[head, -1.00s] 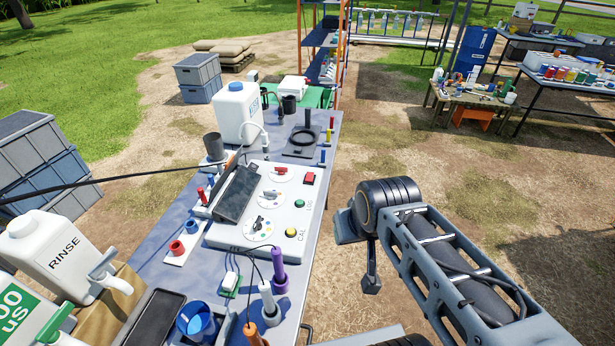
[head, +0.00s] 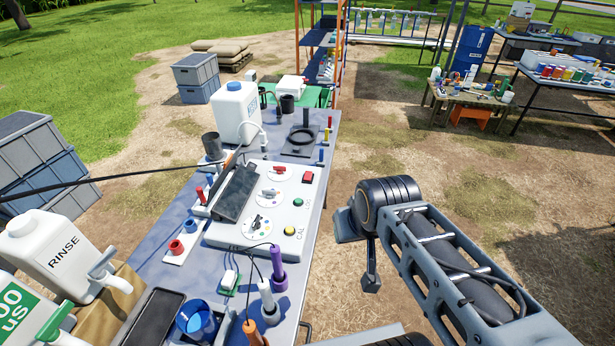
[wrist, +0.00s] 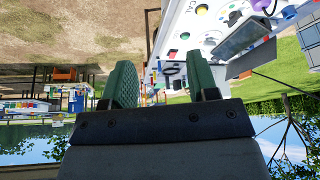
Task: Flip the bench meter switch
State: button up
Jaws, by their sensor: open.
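The bench meter (head: 285,220) is a white sloped box on the blue-grey bench in the head view. It has a dark tilted screen (head: 237,192), several dials, a red square switch (head: 309,178), a small green button (head: 298,202) and a yellow button (head: 290,230) along its right side. The wrist view shows the meter (wrist: 205,22) upside down at upper right, with the red switch (wrist: 172,53) beyond my fingers. My gripper (wrist: 163,86) has two green fingers, apart and empty, touching nothing visible. In the head view my arm is right of the bench, off its edge.
Probes in purple, white and orange (head: 278,268) stand at the bench's near end. A blue cup (head: 197,321), rinse jug (head: 62,255) and white jug (head: 236,112) line the bench. A black cable crosses at left. Bare ground lies right of the bench.

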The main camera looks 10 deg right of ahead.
aim_at(308, 176)
jog(key=z, duration=1.25)
jog(key=i, duration=1.95)
jog(key=u, duration=3.75)
